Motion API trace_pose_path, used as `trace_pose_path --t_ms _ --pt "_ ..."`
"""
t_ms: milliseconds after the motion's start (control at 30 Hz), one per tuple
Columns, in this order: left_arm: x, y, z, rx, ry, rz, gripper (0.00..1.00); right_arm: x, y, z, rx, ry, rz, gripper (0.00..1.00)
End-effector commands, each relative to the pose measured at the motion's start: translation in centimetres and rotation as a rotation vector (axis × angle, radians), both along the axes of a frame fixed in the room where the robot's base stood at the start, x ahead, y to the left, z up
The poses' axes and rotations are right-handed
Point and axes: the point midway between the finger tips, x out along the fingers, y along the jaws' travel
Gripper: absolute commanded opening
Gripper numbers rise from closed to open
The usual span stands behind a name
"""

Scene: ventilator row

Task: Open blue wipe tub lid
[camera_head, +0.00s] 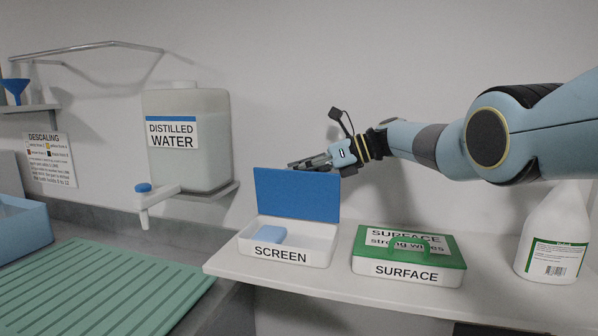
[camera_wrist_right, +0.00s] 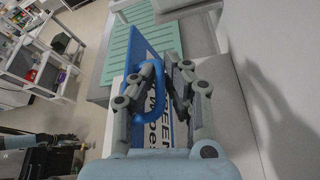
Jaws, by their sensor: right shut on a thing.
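The white wipe tub labelled SCREEN (camera_head: 310,255) stands on the white shelf. Its blue lid (camera_head: 297,195) is swung up and stands about upright along the tub's back edge. A light blue wipe block (camera_head: 270,234) shows inside the open tub. My right gripper (camera_head: 312,162) is at the lid's top edge, on its far side. In the right wrist view, my right gripper (camera_wrist_right: 165,75) is shut at the lid's blue handle (camera_wrist_right: 152,88), with one finger at the loop; the exact contact is partly hidden. My left gripper is not in view.
A closed green-lidded tub labelled SURFACE (camera_head: 408,262) stands just right. A white bottle (camera_head: 556,235) is at the far right. A distilled water tank (camera_head: 188,137) with a tap (camera_head: 143,200) hangs at left, above a green ribbed mat (camera_head: 90,290).

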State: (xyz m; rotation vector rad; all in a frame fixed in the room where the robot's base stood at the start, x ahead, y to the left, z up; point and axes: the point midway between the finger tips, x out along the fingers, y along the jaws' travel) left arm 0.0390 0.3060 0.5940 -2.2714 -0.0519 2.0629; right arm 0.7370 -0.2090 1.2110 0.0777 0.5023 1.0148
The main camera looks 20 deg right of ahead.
Motion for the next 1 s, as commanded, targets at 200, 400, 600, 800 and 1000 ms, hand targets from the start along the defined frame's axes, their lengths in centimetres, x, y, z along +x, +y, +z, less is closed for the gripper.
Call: trace_pose_path --t_ms 200,400,600,800,1000 --pt "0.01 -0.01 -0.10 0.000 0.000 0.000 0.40 -0.17 0.02 -0.28 0.018 0.030 -0.001 0.00" --pt "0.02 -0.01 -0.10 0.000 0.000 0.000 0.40 -0.20 0.04 -0.31 0.020 0.034 -0.001 0.00" --pt "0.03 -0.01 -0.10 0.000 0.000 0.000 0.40 -0.21 0.05 -0.32 0.019 0.035 0.000 0.00" --pt "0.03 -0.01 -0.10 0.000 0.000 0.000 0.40 -0.19 0.05 -0.27 0.020 0.033 0.000 0.19" --pt "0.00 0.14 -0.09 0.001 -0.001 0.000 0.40 -0.20 -0.12 -0.17 0.020 0.032 -0.001 0.19"
